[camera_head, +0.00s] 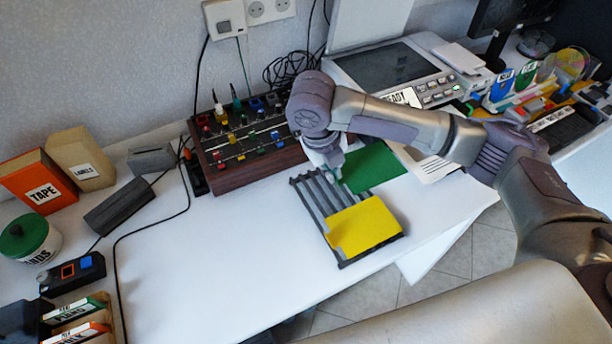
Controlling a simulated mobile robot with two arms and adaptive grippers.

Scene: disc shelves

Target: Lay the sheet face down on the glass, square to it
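A green sheet (374,168) is at the upper right end of a grey slotted rack (308,190), overhanging its side. My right gripper (338,174) is at the green sheet's left edge and looks shut on it. The fingertips are small and partly hidden, and I cannot tell how high the sheet is above the table. A yellow sheet (364,225) lies on the near end of the rack. The dark scanner glass (386,66) is bare, in a white machine at the back, with its lid (365,20) raised. My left gripper is out of view.
A control box with knobs (240,140) stands left of the rack. My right forearm passes in front of the scanner and a white printed sheet (436,166). Boxes, a green-lidded tin (28,238) and cables are at left. The white tabletop (225,245) is clear at front centre.

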